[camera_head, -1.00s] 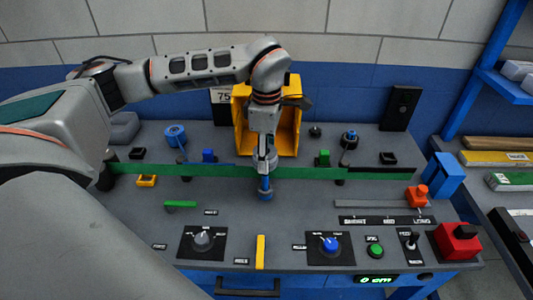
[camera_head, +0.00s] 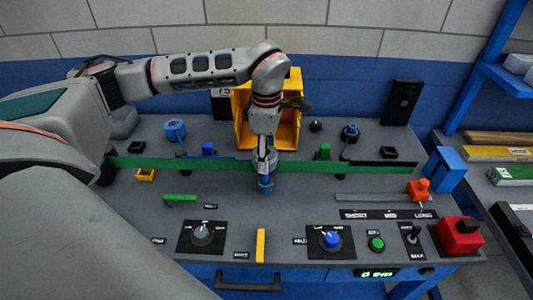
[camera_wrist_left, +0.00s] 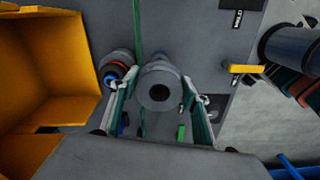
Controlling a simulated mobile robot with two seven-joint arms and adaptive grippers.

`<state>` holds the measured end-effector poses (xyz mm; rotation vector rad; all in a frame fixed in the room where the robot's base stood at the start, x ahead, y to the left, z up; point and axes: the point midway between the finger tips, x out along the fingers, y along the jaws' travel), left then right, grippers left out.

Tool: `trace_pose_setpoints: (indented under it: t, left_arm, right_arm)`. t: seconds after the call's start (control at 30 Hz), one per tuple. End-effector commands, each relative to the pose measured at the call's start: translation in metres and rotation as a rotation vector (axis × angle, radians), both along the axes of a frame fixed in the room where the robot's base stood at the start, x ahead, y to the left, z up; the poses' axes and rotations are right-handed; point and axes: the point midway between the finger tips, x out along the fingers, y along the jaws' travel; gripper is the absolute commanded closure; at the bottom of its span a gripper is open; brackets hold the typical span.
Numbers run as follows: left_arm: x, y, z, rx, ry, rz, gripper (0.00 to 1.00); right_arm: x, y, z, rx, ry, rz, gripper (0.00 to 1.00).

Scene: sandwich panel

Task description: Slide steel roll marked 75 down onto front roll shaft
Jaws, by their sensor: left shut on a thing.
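My left gripper (camera_head: 265,160) points down over the middle of the bench, in front of the yellow bin and close to the green strip. In the left wrist view its fingers (camera_wrist_left: 160,105) are shut on a grey steel roll (camera_wrist_left: 160,72) with a dark round hole. No mark is readable on the roll. A short blue cylinder (camera_head: 265,187) shows right below the gripper in the head view. I cannot tell whether it belongs to the front roll shaft, or whether the roll is around a shaft. My right gripper is not in view.
The yellow bin (camera_head: 240,112) stands behind the gripper, beside a partly hidden 75 label (camera_head: 222,92). The green strip (camera_head: 380,168) crosses the bench. Knobs (camera_head: 203,233), a yellow bar (camera_head: 260,245) and a red button box (camera_head: 458,236) occupy the front.

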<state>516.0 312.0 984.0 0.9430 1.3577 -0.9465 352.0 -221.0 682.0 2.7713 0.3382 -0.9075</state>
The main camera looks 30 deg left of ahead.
Motion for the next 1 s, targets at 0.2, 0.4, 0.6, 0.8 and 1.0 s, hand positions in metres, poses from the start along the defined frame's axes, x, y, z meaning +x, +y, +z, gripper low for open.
trace_pose_setpoints:
  t: [0.2, 0.4, 0.6, 0.8, 1.0]
  left_arm:
    - [0.0, 0.0, -0.006, -0.001, -0.001, 0.0, 0.85]
    - [0.0, 0.0, -0.011, -0.001, -0.001, -0.001, 0.85]
    - [0.0, 0.0, -0.017, -0.001, -0.001, 0.0, 0.85]
    - [0.0, 0.0, -0.017, -0.001, -0.001, 0.0, 0.85]
    - [0.0, 0.0, -0.018, -0.001, -0.001, 0.0, 0.85]
  right_arm:
    - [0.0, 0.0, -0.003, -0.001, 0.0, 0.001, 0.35]
    - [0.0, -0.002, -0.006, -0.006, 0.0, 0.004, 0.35]
    - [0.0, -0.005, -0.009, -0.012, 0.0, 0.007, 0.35]
    - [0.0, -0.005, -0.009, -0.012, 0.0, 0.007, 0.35]
    - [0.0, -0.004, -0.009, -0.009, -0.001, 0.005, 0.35]
